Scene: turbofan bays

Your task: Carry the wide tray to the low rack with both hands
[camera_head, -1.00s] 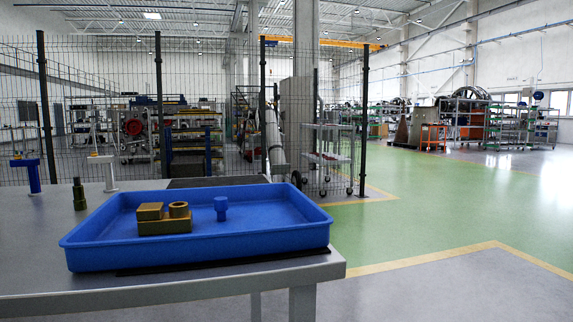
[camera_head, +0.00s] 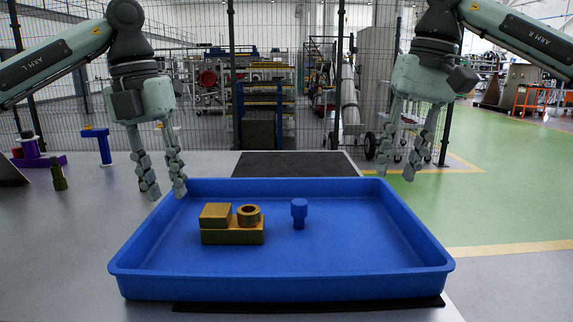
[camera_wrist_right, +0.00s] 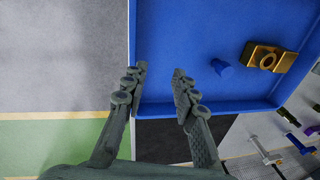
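The wide blue tray (camera_head: 340,270) rests on the grey table in the head view. In it are a gold block with a ring (camera_head: 232,225) and a small blue stepped peg (camera_head: 299,213). My left gripper (camera_head: 166,192) is open above the table by the tray's far left corner. My right gripper (camera_head: 396,176) is open above the far right corner. In the right wrist view its parted fingers (camera_wrist_right: 158,95) appear over the edge region of the tray (camera_wrist_right: 200,60), with nothing between them. Neither gripper is seen holding the tray.
A dark mat (camera_head: 295,163) lies behind the tray. A dark green fitting (camera_head: 58,175) and a blue stand (camera_head: 103,147) are at the left of the table (camera_head: 60,240). A mesh fence (camera_head: 215,110) stands behind. Green floor (camera_head: 520,190) is open at the right. The low rack cannot be identified.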

